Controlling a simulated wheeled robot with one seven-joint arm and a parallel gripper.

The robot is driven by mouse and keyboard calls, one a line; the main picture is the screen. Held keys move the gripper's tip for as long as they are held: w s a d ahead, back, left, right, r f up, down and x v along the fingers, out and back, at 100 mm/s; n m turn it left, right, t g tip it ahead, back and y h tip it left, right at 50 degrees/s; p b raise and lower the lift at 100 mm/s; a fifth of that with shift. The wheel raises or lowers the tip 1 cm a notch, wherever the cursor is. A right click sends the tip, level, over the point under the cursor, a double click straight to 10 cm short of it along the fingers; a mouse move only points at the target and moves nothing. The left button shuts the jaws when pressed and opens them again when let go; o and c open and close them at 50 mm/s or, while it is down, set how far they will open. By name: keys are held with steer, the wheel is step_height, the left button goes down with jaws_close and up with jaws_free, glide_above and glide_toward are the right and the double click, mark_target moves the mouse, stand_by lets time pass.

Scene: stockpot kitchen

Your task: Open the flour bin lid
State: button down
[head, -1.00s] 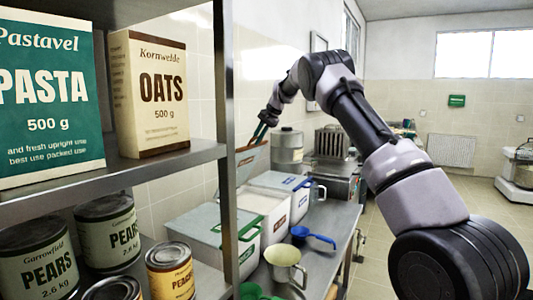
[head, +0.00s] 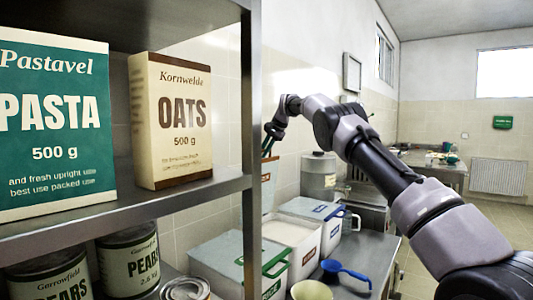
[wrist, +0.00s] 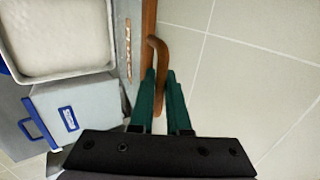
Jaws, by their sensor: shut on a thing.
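The flour bin (head: 310,243) is the middle one of the bin row in the head view, pale with a red label. Its top is open and white contents show; its rim and contents also show at top left in the wrist view (wrist: 62,77). Its lid (head: 267,186) stands raised at the bin's wall side, partly hidden by the shelf post. In the wrist view the lid (wrist: 126,50) is nearly edge-on with a brown edge. My gripper (head: 269,143) is above the lid. In the wrist view its green fingers (wrist: 161,78) are shut on the lid's brown handle (wrist: 157,45).
A green-handled bin (head: 222,256) stands in front and a blue-handled bin (head: 312,209) behind, both closed. A blue scoop (head: 345,271) lies on the steel counter (head: 372,253). The shelf post (head: 251,150) stands close at left. A tiled wall backs the counter.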

steer(key=shift+f, duration=0.1)
steer(key=c, duration=0.9)
jaws_free()
steer(key=shift+s, duration=0.1)
steer(key=v, duration=1.1)
steer(key=shift+r, duration=0.2)
